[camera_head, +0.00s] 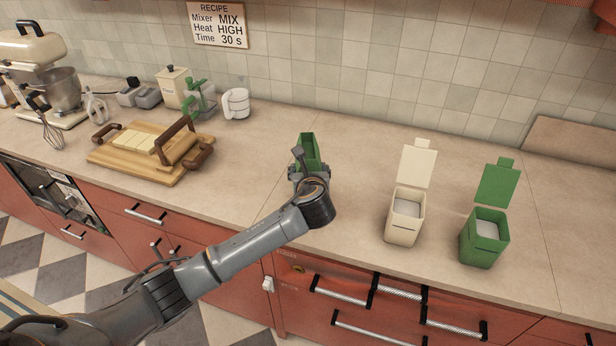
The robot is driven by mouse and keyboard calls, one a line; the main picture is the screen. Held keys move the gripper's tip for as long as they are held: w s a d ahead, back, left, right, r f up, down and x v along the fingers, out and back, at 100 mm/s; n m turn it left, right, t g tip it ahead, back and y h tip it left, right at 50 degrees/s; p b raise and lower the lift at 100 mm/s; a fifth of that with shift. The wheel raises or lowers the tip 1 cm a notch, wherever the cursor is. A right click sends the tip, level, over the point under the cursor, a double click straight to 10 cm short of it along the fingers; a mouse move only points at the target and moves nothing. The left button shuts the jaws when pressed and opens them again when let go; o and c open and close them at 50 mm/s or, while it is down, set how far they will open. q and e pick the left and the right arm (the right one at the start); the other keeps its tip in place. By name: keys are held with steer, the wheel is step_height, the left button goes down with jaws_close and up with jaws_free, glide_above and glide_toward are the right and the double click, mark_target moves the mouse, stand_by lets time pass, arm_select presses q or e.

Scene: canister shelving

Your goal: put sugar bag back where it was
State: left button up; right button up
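A green, open-topped item (308,147) is at the middle of the counter, partly hidden behind my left gripper. It may be the sugar bag, but I see no label. My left gripper (302,163) is right at this green item, with its fingers mostly hidden by the wrist. I cannot tell whether it grips the item or only stands against it, nor whether the item touches the counter. My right gripper is not in view.
A cream canister (403,222) and a green canister (482,244) stand at the right, lids up, pale contents inside. A wooden board (120,163) with a rolling pin, a white mug (236,104) and a mixer (50,85) are at left. Counter between the green item and the cream canister is clear.

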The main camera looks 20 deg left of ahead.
arm_select(q)
steer(key=f, duration=0.1)
steer(key=f+p, duration=0.1)
steer(key=f, duration=0.1)
steer(key=shift+w+a+f, duration=0.15)
steer(key=shift+w, duration=0.2)
steer(key=shift+f, duration=0.2)
steer(key=o, duration=1.4)
steer(key=shift+f, duration=0.15)
steer(key=shift+s, duration=0.1)
steer(key=b+v, duration=0.1)
steer(key=v, duration=1.1)
